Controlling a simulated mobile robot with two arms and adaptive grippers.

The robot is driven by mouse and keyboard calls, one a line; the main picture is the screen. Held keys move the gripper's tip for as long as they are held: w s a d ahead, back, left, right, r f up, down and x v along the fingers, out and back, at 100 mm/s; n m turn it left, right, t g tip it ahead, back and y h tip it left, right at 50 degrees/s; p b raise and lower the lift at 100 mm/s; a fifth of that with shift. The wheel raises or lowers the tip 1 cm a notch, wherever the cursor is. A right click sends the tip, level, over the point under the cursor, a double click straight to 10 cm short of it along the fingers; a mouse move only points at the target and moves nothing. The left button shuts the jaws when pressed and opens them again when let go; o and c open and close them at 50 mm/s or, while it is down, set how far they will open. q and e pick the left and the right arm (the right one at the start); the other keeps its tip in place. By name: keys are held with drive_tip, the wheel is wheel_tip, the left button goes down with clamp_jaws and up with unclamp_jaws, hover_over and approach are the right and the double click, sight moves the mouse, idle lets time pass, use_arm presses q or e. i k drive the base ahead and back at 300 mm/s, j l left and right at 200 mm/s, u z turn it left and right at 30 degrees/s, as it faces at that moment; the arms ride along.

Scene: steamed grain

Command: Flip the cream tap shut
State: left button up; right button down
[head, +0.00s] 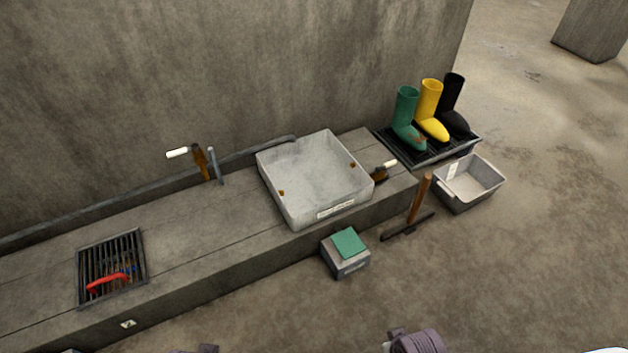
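A cream tap lever (177,153) sticks out to the left from a brown, brass-like upright body (201,161) by the wall, left of the basin. A second cream lever (385,165) sits on a brown tap body (378,175) at the basin's right side, pointing up and right. I cannot tell from this view whether either tap is open or shut. Only purple-grey parts of my arms show at the bottom edge; no gripper fingertips are visible, and nothing of mine is near either lever.
A pale square basin (277,172) stands on the concrete ledge (190,240). A grey upright (215,166) stands close beside the left tap.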

sight(379, 169)
drive_tip(key=i+l+u, duration=0.3)
drive_tip(key=i+l, duration=0.2)
drive_tip(key=l, duration=0.15)
drive_tip(key=i+l+u, duration=0.15)
drive_tip(key=l, duration=0.25)
drive_tip(key=i+l+u, duration=0.15)
drive_tip(key=i+l, duration=0.2)
